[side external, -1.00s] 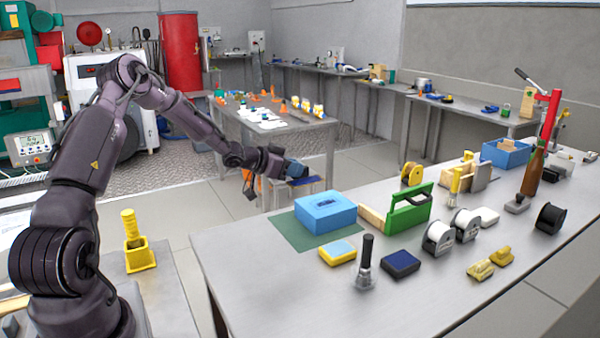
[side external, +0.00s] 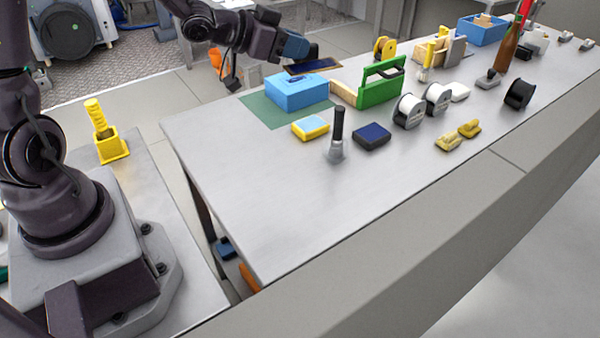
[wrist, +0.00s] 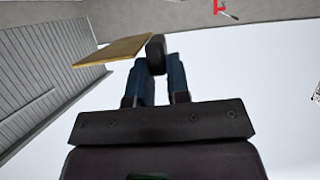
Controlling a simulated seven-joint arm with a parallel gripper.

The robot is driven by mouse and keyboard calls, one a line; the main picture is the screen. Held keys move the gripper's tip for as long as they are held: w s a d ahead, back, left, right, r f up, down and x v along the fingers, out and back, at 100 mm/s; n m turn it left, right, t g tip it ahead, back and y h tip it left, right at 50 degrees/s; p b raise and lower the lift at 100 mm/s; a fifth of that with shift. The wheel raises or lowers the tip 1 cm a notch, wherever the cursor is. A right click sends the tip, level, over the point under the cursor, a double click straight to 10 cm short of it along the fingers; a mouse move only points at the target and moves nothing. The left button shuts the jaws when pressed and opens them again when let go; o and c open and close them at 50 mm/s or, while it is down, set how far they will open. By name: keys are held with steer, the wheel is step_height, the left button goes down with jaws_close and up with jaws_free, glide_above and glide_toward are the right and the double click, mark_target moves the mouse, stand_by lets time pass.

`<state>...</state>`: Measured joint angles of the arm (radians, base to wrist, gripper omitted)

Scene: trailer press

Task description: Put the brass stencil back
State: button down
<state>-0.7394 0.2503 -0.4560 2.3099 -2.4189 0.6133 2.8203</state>
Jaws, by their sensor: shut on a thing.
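My gripper (side external: 309,52) is shut on the brass stencil (side external: 313,67), a thin flat plate with a dark face and a brass-coloured edge. It holds the stencil up in the air, above and behind the blue box (side external: 290,96) in the side view. In the wrist view the stencil (wrist: 112,50) sticks out to the left of my gripper's fingertips (wrist: 156,55). Its lower face and exact tilt are hard to judge. The blue box, with a dark slot in its top, stands on a green mat (side external: 262,110).
A yellow-and-blue pad (side external: 310,127), a black-handled stamp (side external: 337,145), a dark blue pad (side external: 371,136) and white spools (side external: 408,110) stand in front. The bench's near-left part (side external: 250,190) is clear.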

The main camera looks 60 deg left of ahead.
steer(key=shift+m+h, duration=0.5)
steer(key=shift+h, duration=0.2)
steer(key=d+r, duration=0.1)
steer(key=s+d+r, duration=0.1)
steer(key=d, duration=0.1)
steer(key=d+r, duration=0.1)
steer(key=d, duration=0.1)
steer(key=shift+s+r, duration=0.2)
steer(key=shift+s, duration=0.1)
steer(key=shift+d, duration=0.65)
